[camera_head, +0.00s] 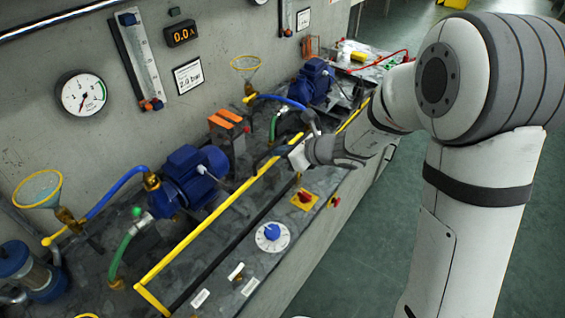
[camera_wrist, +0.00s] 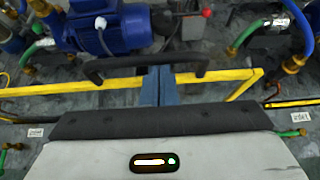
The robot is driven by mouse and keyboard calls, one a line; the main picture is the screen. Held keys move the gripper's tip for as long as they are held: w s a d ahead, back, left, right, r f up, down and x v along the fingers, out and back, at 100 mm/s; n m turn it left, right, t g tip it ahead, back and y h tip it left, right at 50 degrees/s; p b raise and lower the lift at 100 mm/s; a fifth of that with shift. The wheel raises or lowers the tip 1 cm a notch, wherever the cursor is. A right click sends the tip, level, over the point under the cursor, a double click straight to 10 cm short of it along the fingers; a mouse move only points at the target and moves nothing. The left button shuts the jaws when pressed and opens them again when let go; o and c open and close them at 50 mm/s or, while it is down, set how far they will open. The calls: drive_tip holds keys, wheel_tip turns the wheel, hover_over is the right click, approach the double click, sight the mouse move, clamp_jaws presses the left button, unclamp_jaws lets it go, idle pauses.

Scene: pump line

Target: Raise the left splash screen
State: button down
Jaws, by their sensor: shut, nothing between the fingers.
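The left splash screen shows as a yellow frame lying low along the front of the bench, beside the nearer blue pump; its long bar (camera_head: 205,222) runs slantwise in the head view. In the wrist view the yellow bar (camera_wrist: 60,88) crosses the picture and has a corner at the right. A dark handle (camera_wrist: 110,68) arches from this bar. My gripper (camera_wrist: 157,84) is shut and empty, its blue-grey fingertips over the bar, between the handle's two ends. I cannot tell whether they touch. In the head view the fingertips are hard to make out.
The blue pump motor (camera_head: 190,176) stands behind the frame, with green and blue hoses. A blue dial (camera_head: 271,232) and a red-and-yellow switch (camera_head: 304,199) sit on the front panel. A second blue motor (camera_head: 312,82) stands farther along. A gauge (camera_head: 82,93) hangs on the wall.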

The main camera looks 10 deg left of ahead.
wheel_tip(320, 180, up, 8)
drive_tip(key=p, duration=0.3)
drive_tip(key=shift+f, duration=0.2)
drive_tip(key=shift+r, duration=0.1)
